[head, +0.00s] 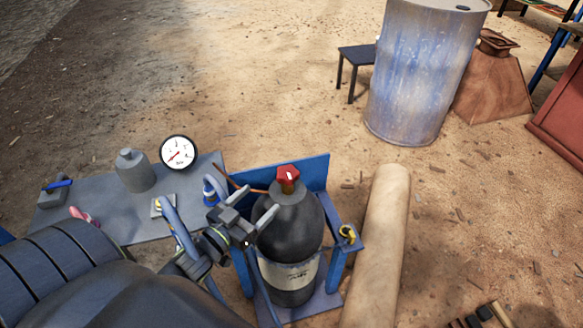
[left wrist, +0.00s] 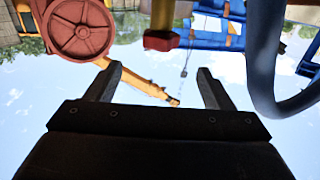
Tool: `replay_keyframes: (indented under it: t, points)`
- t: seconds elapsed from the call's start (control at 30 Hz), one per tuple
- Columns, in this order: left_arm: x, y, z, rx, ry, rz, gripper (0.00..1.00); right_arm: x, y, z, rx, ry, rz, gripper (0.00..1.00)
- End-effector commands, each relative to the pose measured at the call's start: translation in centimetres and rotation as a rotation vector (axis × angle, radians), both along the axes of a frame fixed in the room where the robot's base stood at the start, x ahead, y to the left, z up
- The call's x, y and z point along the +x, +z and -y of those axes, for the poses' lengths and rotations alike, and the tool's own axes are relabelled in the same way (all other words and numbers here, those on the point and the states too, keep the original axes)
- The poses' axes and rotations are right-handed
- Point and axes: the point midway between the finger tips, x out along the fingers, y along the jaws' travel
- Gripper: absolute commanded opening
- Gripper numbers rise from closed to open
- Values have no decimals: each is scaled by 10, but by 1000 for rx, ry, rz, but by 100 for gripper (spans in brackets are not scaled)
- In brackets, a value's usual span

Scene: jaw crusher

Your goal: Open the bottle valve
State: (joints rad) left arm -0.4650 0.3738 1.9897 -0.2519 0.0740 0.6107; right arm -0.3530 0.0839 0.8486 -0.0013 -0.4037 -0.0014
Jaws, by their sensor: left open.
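The gas bottle (head: 290,225) is dark grey with a pale label and stands upright in a blue frame. Its red star-shaped valve knob (head: 288,174) sits on top. My left gripper (head: 262,198) is open and empty, at the left of the bottle's shoulder, with its fingers pointing up and right toward the knob. The knob is not between the fingers. The left wrist view is upside down; a red piece (left wrist: 162,40) that looks like the knob shows beyond the open fingers (left wrist: 158,80). My right gripper is not in view.
A grey bench (head: 110,215) left of the bottle carries a round gauge (head: 178,153) and a grey canister (head: 135,170). The blue frame (head: 310,172) rises behind the bottle. A tan roll (head: 382,240) lies to its right. A blue drum (head: 420,75) stands farther back on open ground.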

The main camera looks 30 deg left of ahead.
Motion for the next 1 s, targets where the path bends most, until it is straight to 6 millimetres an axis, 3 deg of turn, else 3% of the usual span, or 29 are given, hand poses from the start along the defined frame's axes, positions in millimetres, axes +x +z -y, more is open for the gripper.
replay_keyframes:
  t: [0.37,0.7,1.0]
  points:
    - [59,6,5,-1,1,1,75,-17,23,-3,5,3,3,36]
    - [118,2,10,-1,1,1,75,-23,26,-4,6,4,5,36]
    - [140,1,11,-1,1,-1,75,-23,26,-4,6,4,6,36]
